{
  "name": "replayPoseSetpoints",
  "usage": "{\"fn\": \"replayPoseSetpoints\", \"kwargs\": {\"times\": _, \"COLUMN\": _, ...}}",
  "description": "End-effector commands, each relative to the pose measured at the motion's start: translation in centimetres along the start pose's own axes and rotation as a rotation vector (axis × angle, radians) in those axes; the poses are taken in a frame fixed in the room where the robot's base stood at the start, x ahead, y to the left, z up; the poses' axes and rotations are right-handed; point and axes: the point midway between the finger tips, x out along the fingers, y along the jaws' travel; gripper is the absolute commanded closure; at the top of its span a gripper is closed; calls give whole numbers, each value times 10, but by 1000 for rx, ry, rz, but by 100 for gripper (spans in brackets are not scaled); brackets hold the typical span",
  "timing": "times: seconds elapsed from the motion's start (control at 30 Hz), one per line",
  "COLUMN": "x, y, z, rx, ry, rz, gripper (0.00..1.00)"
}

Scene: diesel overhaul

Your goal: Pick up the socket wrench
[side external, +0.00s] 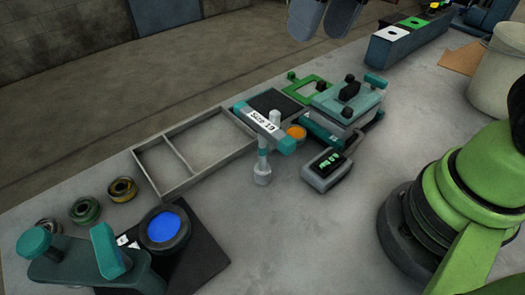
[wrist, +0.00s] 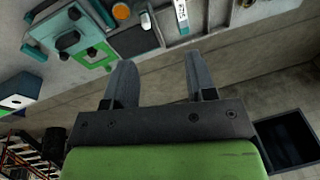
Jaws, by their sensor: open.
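The socket wrench (side external: 264,122) has a teal and grey bar handle with a white "Size 19" label. Its pale shaft points down to a socket end at the table, beside the tray; it looks upright. In the wrist view the labelled handle (wrist: 182,14) shows at the top edge, partly cut off. My gripper (side external: 320,34) is open and empty at the top of the side view, apart from the wrench and above the table. In the wrist view its two grey fingers (wrist: 158,62) are wide apart with nothing between them.
A grey divided tray (side external: 168,188) lies left of the wrench. A small device with a green display (side external: 328,170), an orange-topped round part (side external: 296,132) and a teal fixture (side external: 345,103) stand to its right. A blue-topped cylinder (side external: 164,228) stands at front left. Table front centre is clear.

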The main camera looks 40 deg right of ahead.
Motion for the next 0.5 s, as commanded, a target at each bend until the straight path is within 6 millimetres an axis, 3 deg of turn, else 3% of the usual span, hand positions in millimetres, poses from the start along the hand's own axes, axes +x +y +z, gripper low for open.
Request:
{"fn": "replayPoseSetpoints", "kwargs": {"times": 0.03, "x": 17, "y": -10, "z": -6, "rx": -30, "ry": -50, "rz": 27, "gripper": 49}}
{"fn": "replayPoseSetpoints", "kwargs": {"times": 0.2, "x": 61, "y": -34, "z": -16, "rx": -99, "ry": -151, "rz": 101, "gripper": 49}}
{"fn": "replayPoseSetpoints", "kwargs": {"times": 0.5, "x": 101, "y": -43, "z": -14, "rx": -137, "ry": -205, "rz": 149, "gripper": 49}}
